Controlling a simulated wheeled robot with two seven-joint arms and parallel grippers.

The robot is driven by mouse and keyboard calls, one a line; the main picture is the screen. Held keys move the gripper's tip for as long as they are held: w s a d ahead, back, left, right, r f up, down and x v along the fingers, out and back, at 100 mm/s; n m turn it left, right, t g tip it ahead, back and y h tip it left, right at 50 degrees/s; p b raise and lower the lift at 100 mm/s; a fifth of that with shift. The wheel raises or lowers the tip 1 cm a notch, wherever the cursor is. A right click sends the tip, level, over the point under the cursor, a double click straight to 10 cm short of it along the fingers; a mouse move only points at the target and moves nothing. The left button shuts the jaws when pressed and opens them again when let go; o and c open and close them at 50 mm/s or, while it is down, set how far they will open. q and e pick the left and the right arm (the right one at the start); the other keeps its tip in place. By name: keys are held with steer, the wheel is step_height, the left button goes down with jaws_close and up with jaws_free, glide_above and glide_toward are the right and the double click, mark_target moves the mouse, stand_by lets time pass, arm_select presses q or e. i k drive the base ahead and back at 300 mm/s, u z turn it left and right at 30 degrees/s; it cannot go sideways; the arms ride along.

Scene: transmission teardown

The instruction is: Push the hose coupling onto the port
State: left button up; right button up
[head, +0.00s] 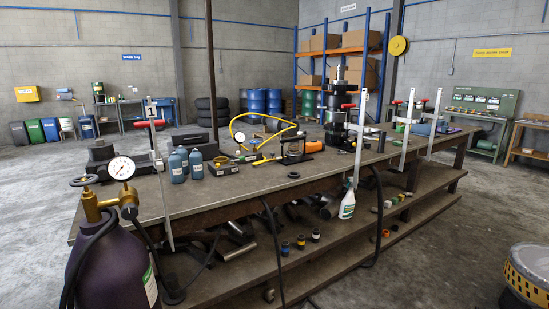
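A yellow hose (262,115) loops up above the workbench (220,195), near its middle. One side of the loop comes down by a small dial gauge (240,137). The other side comes down toward a yellow bar-like tool (270,159) lying on the bench. A dark tool with a raised frame (295,150) stands just right of that. The hose coupling and the port are too small to make out, so I cannot tell whether they touch. Neither of my grippers is in view.
A purple gas cylinder (115,265) with a gauge and black hoses stands at the bench's near left. Tall upright clamps (361,140) rise along the bench edge. Blue bottles (195,163) stand at its left. A spray bottle (347,205) hangs or stands by the front edge.

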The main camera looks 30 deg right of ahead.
mark_target(278, 159)
steer(key=z, duration=0.6)
steer(key=i, duration=0.75)
steer(key=z, duration=0.8)
steer(key=i, duration=1.05)
steer(key=u, duration=0.2)
